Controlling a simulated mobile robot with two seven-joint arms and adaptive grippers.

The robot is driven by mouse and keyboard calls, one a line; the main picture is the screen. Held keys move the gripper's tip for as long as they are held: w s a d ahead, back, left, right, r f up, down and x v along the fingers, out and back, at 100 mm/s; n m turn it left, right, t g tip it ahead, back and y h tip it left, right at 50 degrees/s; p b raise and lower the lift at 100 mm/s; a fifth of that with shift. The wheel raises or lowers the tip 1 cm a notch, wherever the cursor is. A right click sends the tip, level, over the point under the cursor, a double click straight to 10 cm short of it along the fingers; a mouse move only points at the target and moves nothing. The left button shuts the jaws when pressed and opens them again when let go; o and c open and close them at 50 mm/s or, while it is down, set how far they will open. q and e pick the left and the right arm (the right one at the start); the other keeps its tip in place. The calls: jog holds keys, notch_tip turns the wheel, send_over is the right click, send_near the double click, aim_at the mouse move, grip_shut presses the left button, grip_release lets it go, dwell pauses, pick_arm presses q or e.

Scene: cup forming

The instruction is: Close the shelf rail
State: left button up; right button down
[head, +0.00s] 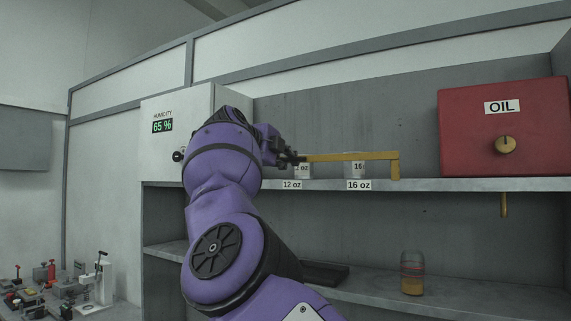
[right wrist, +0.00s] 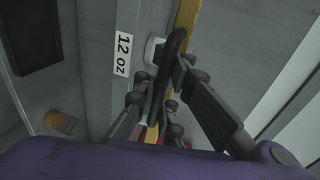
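The shelf rail (head: 345,156) is a yellow bar across the front of the upper shelf, with a short downward post at its right end. My right gripper (head: 291,159) is at the rail's left end. In the right wrist view the rail (right wrist: 188,14) runs behind the dark fingers of my right gripper (right wrist: 181,55). The fingertips look close together; whether they grip the rail is unclear. My left gripper is out of view.
A red oil box (head: 470,140) with a knob stands on the upper shelf (head: 430,184) at right. A white humidity box (head: 160,150) is behind my arm. The lower shelf holds a jar (head: 412,273) and a dark flat tray (head: 325,273).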

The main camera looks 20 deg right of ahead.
jog(key=shift+s+a+r, duration=0.15)
jog(key=shift+s+r, duration=0.1)
jog(key=shift+r, duration=0.55)
jog(key=c, duration=1.8)
grip_release()
jog(key=shift+s+a, duration=0.15)
jog(key=shift+a, duration=0.05)
jog(key=shift+c, duration=0.2)
jog(key=shift+f, duration=0.35)
jog(key=v, duration=1.2)
jog(key=shift+d, duration=0.1)
jog(key=shift+c, duration=0.5)
